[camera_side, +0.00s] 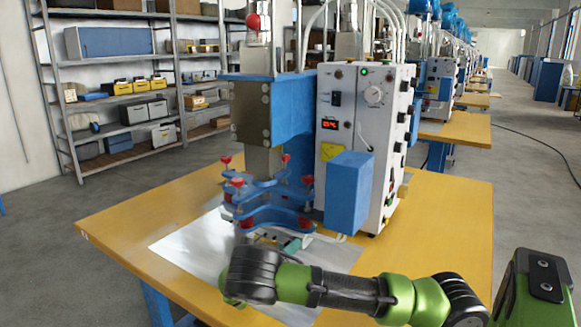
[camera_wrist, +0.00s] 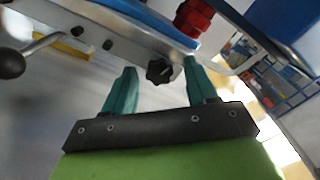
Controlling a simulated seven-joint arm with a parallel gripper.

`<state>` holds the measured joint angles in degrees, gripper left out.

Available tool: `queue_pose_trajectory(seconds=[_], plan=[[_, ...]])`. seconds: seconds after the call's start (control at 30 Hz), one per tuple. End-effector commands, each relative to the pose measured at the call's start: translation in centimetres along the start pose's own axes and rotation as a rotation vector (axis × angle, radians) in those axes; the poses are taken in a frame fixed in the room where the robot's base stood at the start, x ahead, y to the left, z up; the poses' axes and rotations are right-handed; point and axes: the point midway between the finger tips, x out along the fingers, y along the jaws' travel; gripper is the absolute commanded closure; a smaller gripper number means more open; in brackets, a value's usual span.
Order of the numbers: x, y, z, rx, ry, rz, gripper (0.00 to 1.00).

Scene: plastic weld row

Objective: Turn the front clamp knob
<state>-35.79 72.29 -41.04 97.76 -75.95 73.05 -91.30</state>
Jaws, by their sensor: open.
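A black star-shaped knob (camera_wrist: 160,73) sits on the front face of a grey metal bar (camera_wrist: 120,40) in the wrist view. I take it to be the front clamp knob; it is not clear in the side view. My gripper (camera_wrist: 160,67) is open, with one teal finger on each side of the knob. I cannot tell whether the fingers touch it. In the side view, my gripper (camera_side: 292,245) is low in front of the blue clamp plates (camera_side: 270,217), and the arm partly hides it.
Several red knobs (camera_side: 237,182) stand on the clamp plates, close above my gripper. A blue box (camera_side: 348,192) and the white control cabinet (camera_side: 382,120) stand to the right. A lever with a black ball (camera_wrist: 10,63) is at the wrist view's left. The yellow table (camera_side: 440,215) has free room right.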

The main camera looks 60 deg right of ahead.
Motion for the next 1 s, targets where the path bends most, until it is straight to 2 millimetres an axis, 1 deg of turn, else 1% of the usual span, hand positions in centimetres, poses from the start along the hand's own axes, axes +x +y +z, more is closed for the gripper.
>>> queue_pose_trajectory(seconds=[0.17, 0.27, 0.5, 0.7, 0.83, 1.0], plan=[[-2.1, 0.1, 0.0, 0.001, -0.002, 0.006, 0.43], [-4.3, 0.1, 0.0, 0.001, -0.003, 0.006, 0.43], [-10.3, 0.1, 0.1, 0.001, -0.003, 0.007, 0.43], [-14.4, 0.0, 0.0, 0.001, -0.001, 0.004, 0.43], [-16.0, 0.0, 0.0, 0.001, -0.001, 0.002, 0.43], [-16.8, 0.0, 0.0, 0.000, 0.000, 0.001, 0.43]])
